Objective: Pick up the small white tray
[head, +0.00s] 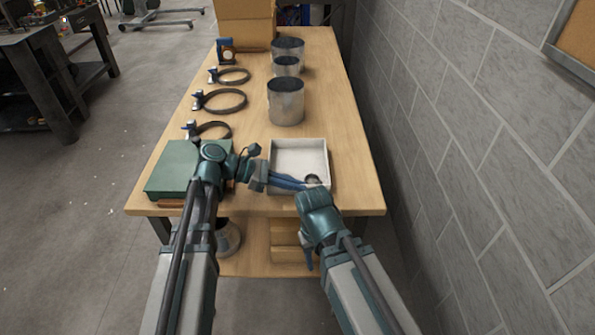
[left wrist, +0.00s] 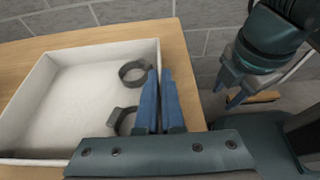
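The small white tray (head: 299,144) sits at the near right of the wooden table; it also fills the left of the left wrist view (left wrist: 75,75). Dark rings or clamps (left wrist: 134,73) lie inside it. My left gripper (head: 303,185) lies along the tray's near wall. In the left wrist view its blue fingers (left wrist: 159,72) are close together, with the wall's thin edge running between them. My right gripper (left wrist: 231,92) is apart from the tray, beyond the table's near edge. Its two fingertips are spread and nothing shows between them.
A green box (head: 172,168) stands at the near left. Black ring clamps (head: 225,100) and metal cylinders (head: 286,103) stand farther back. A cardboard box (head: 245,22) is at the far end. A grey block wall (head: 470,120) runs close along the right side.

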